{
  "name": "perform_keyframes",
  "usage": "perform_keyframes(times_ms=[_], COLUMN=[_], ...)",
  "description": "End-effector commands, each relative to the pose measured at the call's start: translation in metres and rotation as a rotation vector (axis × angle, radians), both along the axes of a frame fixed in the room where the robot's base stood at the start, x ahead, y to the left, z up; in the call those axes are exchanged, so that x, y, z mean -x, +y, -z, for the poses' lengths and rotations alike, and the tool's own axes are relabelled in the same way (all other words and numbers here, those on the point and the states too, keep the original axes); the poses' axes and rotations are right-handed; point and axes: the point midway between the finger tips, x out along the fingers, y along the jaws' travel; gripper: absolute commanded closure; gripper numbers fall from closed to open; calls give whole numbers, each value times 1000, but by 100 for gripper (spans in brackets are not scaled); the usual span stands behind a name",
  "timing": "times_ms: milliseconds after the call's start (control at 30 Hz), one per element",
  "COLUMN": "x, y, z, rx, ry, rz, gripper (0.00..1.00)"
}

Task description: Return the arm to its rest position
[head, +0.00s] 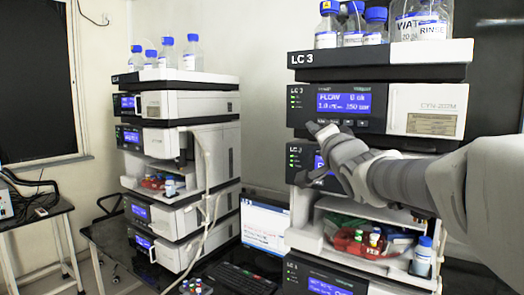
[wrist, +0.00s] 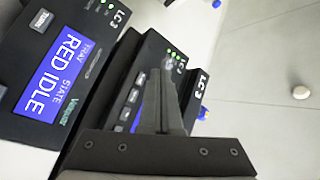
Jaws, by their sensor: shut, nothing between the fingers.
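My arm reaches in from the right edge in the head view. My gripper (head: 314,128) is in front of the right LC 3 column stack (head: 375,68), by the lower edge of its pump module, and hides part of the display below. In the wrist view my gripper (wrist: 160,90) is shut and empty, its fingers together before the stack fronts. A blue display (wrist: 58,70) there reads "TRAY STATE RED IDLE". I cannot tell whether the fingertips touch the stack.
Bottles (head: 350,22) stand on the right stack; an open bay (head: 345,240) below my arm holds vials. A second stack (head: 180,100) stands left. Between them are a monitor (head: 264,222) and keyboard (head: 240,279). A side table (head: 35,212) is far left.

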Motion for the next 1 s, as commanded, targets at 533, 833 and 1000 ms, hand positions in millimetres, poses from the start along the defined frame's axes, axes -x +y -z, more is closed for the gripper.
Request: perform_keyframes(times_ms=[533,833,1000], x=[195,310,328], y=[-21,-1,3], z=[197,281,292], rx=[688,962,1000], ry=[788,1062,1094], rz=[25,-295,-360], gripper=[100,100,100])
